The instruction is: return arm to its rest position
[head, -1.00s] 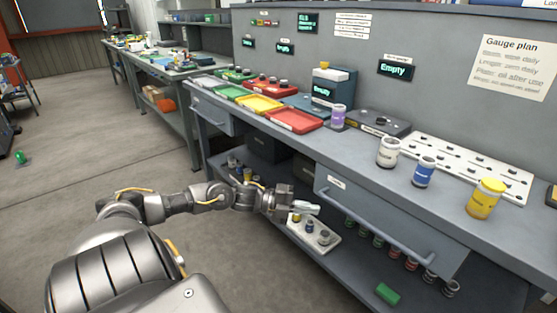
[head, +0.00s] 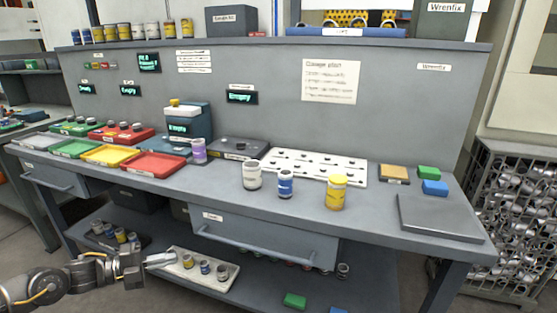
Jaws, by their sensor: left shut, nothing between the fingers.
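My left gripper (head: 160,260) is at the lower left of the head view, at the end of my left arm. Its fingers are shut with nothing between them. It is in front of the workbench, beside the left end of a white tray (head: 215,287) on the lower shelf. I cannot tell whether it touches the tray. The tray holds several small cans. My right gripper is out of the picture.
A grey workbench (head: 380,223) spans the view, with coloured trays and a white (head: 252,177), a blue (head: 286,184) and a yellow can (head: 335,192) on top. A wire cage (head: 515,220) stands at the right.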

